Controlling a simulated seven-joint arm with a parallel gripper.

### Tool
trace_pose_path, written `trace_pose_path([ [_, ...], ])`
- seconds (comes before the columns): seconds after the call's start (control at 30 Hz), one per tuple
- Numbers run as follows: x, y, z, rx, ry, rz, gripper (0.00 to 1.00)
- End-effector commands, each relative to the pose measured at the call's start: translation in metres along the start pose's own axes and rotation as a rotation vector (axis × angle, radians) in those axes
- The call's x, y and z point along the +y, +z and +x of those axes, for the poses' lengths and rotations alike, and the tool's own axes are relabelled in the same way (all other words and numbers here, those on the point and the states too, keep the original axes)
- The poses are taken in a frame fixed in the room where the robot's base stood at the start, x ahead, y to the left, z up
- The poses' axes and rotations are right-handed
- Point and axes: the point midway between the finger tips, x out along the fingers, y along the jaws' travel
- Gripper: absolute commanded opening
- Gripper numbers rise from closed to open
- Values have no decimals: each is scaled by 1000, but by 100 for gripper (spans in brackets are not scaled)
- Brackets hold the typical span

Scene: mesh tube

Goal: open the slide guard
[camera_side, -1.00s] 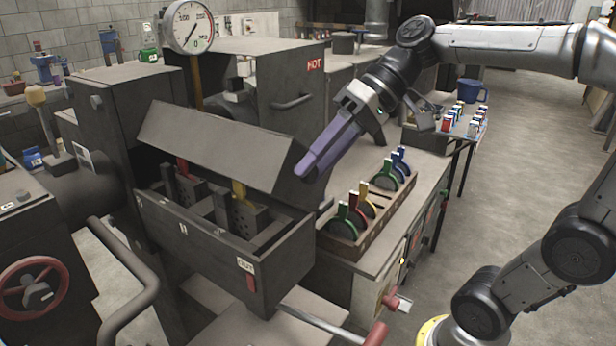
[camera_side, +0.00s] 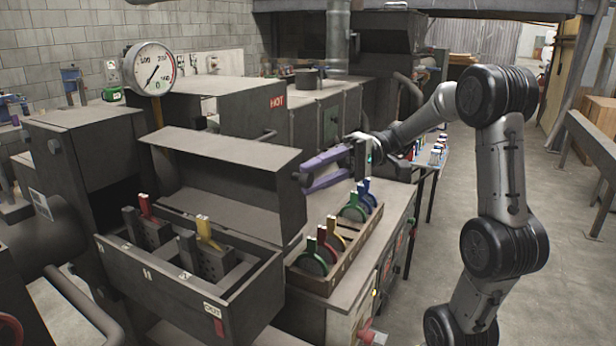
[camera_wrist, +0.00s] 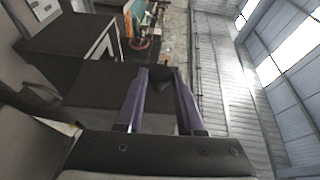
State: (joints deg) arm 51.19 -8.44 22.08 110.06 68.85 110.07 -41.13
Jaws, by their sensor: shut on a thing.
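The slide guard, a dark grey metal cover (camera_side: 215,170), stands raised behind an open trough (camera_side: 170,275) in the side view. The trough's inside shows, with blocks bearing a red handle (camera_side: 147,207) and a yellow handle (camera_side: 206,230). My gripper (camera_side: 306,182) has long purple fingers and is at the guard's right end, shut on it. In the wrist view the two fingers (camera_wrist: 160,78) reach onto a dark panel of the guard (camera_wrist: 98,85). The exact grip point is hard to see.
A wooden rack (camera_side: 318,278) of coloured discs stands right of the trough, below my gripper. A pressure gauge (camera_side: 149,69) and a cabinet marked HOT (camera_side: 240,106) stand behind.

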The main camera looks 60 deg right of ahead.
Motion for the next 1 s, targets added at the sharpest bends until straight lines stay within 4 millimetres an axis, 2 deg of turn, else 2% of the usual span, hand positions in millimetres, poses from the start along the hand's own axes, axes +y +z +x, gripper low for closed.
trace_pose_path([
  [0.3, 8, -4, -12, -6, -105, 45, 0],
  [0.8, 9, -4, -13, -9, -121, 52, 0],
  [0.83, 9, -4, -13, -9, -121, 52, 38],
  [0.97, 9, -4, -13, -8, -120, 51, 62],
  [1.0, 9, -4, -13, -7, -120, 51, 65],
])
